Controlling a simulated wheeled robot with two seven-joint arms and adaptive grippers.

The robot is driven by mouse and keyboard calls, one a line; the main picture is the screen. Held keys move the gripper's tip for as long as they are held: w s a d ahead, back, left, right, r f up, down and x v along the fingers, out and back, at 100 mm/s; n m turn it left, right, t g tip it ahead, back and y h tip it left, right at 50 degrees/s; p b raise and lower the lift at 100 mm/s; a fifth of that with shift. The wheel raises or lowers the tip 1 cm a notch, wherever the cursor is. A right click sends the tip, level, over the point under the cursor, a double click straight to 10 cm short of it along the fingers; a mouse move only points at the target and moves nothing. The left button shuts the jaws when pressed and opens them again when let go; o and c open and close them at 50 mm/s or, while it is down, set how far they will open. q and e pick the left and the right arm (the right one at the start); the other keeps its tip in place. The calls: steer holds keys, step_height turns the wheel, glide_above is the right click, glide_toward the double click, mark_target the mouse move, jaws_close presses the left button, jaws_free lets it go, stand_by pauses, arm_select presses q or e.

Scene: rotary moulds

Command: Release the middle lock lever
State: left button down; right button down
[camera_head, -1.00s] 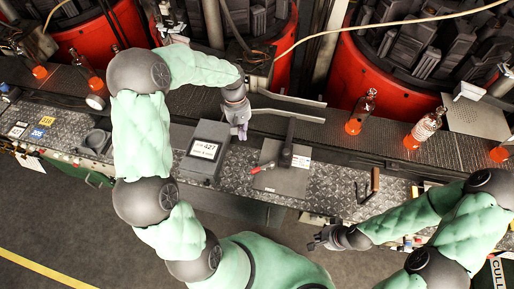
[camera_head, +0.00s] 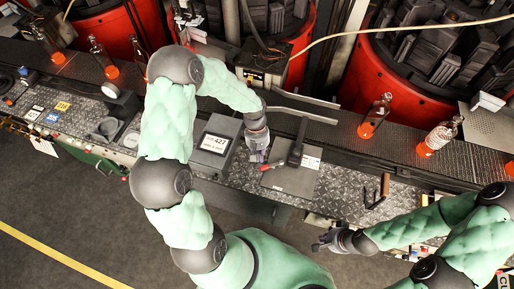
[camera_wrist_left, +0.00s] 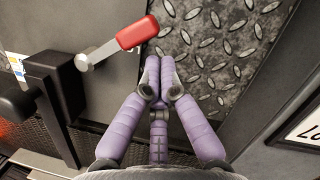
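The lock lever has a red handle (camera_head: 271,166) on a short metal arm, joined to a black post (camera_head: 297,151) on a dark plate. In the left wrist view the red handle (camera_wrist_left: 137,32) is just beyond the fingertips and slightly left, with the metal arm (camera_wrist_left: 100,52) running to the black block. My left gripper (camera_head: 257,157) is beside the handle's left end in the head view. Its purple fingers (camera_wrist_left: 160,88) are drawn together with nothing between them; whether they touch the handle is unclear. My right gripper (camera_head: 322,243) is open and empty, at the bench's front edge.
A grey display box (camera_head: 215,143) reading 427 stands left of the lever. Glass bottles with orange contents (camera_head: 375,117) stand along the rear ledge before red drums (camera_head: 400,100). A brown-handled bracket (camera_head: 384,186) is to the right. Bare tread plate (camera_head: 340,188) lies between.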

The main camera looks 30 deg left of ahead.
arm_select(q)
steer(key=shift+s+d, duration=0.2)
steer(key=shift+d, duration=0.05)
steer(key=shift+s, duration=0.1)
stand_by(0.3)
steer(key=shift+s+d+n, duration=0.1)
steer(key=shift+s+n, duration=0.05)
steer(key=shift+n, duration=0.25)
